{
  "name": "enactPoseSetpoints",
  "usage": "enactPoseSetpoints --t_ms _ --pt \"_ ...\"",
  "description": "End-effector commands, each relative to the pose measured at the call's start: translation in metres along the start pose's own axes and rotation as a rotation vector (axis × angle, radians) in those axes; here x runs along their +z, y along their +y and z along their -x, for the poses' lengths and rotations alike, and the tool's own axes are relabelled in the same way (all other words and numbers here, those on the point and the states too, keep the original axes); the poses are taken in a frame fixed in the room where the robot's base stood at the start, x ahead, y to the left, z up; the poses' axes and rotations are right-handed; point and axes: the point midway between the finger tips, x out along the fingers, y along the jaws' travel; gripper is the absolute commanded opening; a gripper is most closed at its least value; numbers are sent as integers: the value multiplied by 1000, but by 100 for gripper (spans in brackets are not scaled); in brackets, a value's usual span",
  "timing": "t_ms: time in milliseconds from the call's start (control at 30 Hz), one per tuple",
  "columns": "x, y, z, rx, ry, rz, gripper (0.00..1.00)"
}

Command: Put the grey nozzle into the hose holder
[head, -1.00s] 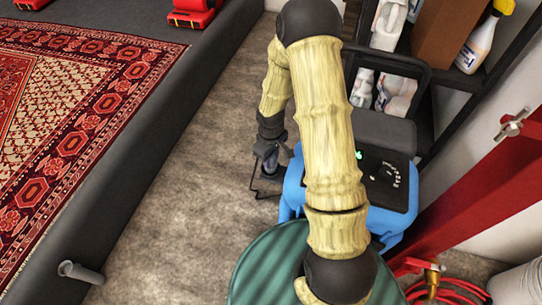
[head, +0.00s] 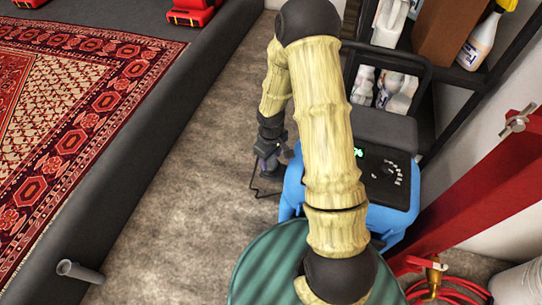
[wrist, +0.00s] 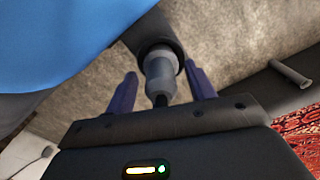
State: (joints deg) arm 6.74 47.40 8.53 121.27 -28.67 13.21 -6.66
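In the wrist view the grey nozzle (wrist: 160,75) sits between my two fingers, its wider part inside a dark round ring that looks like the hose holder (wrist: 152,28). My gripper (wrist: 162,84) is open, with a gap between each blue-purple finger and the nozzle. In the head view my gripper (head: 268,165) is low beside the blue machine (head: 292,190), over a thin black wire frame (head: 262,192). The nozzle cannot be made out clearly there. How deep it sits in the ring is hidden.
A grey tube (head: 80,271) stands out at the dark pit edge, left, beside the patterned rug (head: 75,140). A green round lid (head: 265,268) is in front. A red post (head: 480,200) and shelves (head: 450,85) stand right. The grey floor (head: 180,200) is clear.

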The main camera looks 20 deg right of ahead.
Motion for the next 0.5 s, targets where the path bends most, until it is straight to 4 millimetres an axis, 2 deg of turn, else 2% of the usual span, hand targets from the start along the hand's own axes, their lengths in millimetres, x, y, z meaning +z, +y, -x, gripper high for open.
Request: enactPoseSetpoints --t_ms 267,367,500 --pt "0 1 5 0 1 -2 54" --pt "0 2 16 1 2 -5 54" --pt "0 2 41 2 3 -4 54"
